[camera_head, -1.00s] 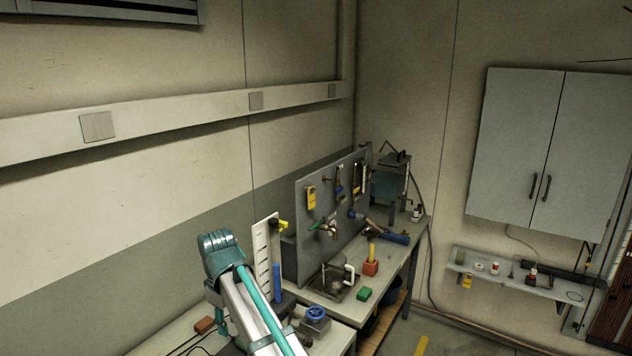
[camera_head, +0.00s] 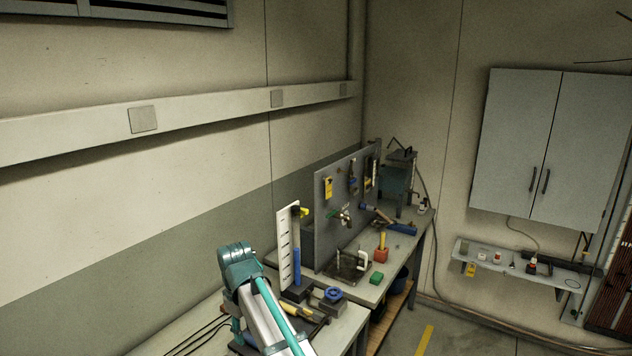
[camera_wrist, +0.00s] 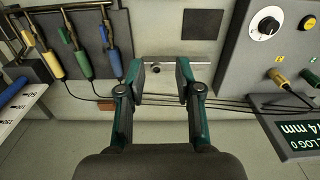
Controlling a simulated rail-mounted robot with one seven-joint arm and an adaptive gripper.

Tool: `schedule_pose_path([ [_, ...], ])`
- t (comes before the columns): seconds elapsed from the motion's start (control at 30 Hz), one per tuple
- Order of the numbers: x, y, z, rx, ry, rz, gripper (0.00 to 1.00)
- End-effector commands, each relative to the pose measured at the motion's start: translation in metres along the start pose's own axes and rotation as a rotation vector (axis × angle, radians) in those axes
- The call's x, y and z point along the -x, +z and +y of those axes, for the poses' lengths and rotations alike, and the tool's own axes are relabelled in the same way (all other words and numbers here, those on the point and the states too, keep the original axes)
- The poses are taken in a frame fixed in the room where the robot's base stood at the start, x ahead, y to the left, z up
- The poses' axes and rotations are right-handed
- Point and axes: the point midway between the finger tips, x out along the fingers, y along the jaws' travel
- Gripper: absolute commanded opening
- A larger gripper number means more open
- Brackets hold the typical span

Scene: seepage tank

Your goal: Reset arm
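My arm (camera_head: 262,300) stands over the near bench in the head view, its teal elbow raised. In the wrist view my gripper (camera_wrist: 160,82) is open, with a clear gap between its two dark pads and nothing between them. Beyond the fingertips is a pale wall strip with a small dark socket. The gripper's fingertips cannot be made out in the head view.
A white scale board with a blue tube (camera_head: 297,262) stands close to the right of my arm. A blue-knobbed block (camera_head: 333,296) is nearby. The wrist view shows several cabled probes (camera_wrist: 80,62) at left and a panel with a dial (camera_wrist: 268,24) at right.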

Motion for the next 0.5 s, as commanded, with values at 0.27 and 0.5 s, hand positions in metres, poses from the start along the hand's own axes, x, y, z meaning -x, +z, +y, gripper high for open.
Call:
schedule_pose_path([
  [0.27,-0.064,0.058,0.038,-0.173,-0.001,-0.001,0.34],
  [0.5,-0.153,0.160,0.075,-0.448,-0.002,-0.004,0.34],
])
